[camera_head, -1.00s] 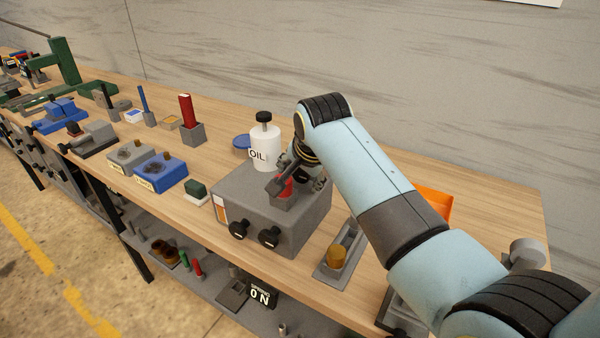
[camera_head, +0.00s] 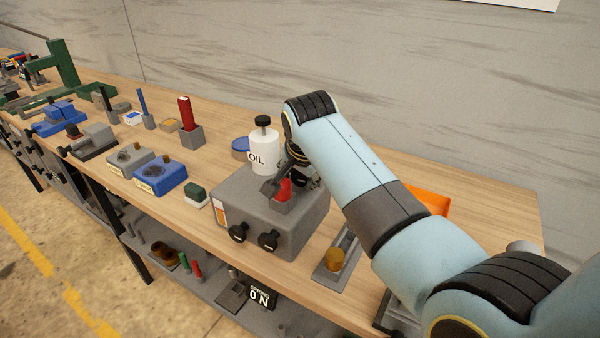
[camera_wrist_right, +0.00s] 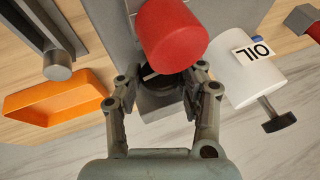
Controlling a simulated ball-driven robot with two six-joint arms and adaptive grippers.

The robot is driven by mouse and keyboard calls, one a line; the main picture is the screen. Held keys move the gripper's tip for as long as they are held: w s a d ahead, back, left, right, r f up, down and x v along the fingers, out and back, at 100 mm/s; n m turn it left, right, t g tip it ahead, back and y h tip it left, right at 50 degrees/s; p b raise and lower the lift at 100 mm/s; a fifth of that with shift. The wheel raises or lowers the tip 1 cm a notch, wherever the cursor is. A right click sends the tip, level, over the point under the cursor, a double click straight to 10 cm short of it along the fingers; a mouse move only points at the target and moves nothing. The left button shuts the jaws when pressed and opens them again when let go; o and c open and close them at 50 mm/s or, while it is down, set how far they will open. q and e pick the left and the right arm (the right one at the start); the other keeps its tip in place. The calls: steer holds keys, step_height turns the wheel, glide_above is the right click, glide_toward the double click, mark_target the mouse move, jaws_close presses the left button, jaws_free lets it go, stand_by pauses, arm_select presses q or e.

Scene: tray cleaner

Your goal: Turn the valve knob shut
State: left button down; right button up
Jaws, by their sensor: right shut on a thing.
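The grey machine box (camera_head: 240,205) stands on the bench with two black knobs on its front face. A red cylinder (camera_head: 284,189) stands on its top, and it shows large in the right wrist view (camera_wrist_right: 172,35). My right gripper (camera_head: 289,180) is low over the box top, just behind the red cylinder. In the right wrist view its fingers close on the sides of a dark round knob (camera_wrist_right: 155,79) with a pale mark, which I take as the valve knob. The red cylinder partly covers that knob. My left gripper is not in view.
An orange tray (camera_head: 434,201) lies behind my right arm. A grey holder with a brass-coloured piece (camera_head: 335,260) stands to the right of the box.

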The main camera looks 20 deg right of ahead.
steer(key=shift+r+g+h+p, duration=0.1)
steer(key=shift+g+h+p, duration=0.3)
steer(key=shift+g, duration=0.1)
steer(key=shift+w+a+n+g+h, duration=0.15)
steer(key=shift+n+g+h, duration=0.2)
steer(key=shift+g, duration=0.25)
steer(key=shift+f+g+h+b, duration=0.2)
steer(key=shift+g+h+b, duration=0.25)
steer(key=shift+g+b, duration=0.1)
steer(key=shift+n+g+h+b, duration=0.25)
steer(key=shift+g+h+b, duration=0.35)
steer(key=shift+b, duration=0.25)
steer(key=o, duration=1.2)
steer(key=shift+w, duration=0.1)
steer(key=shift+r, duration=0.15)
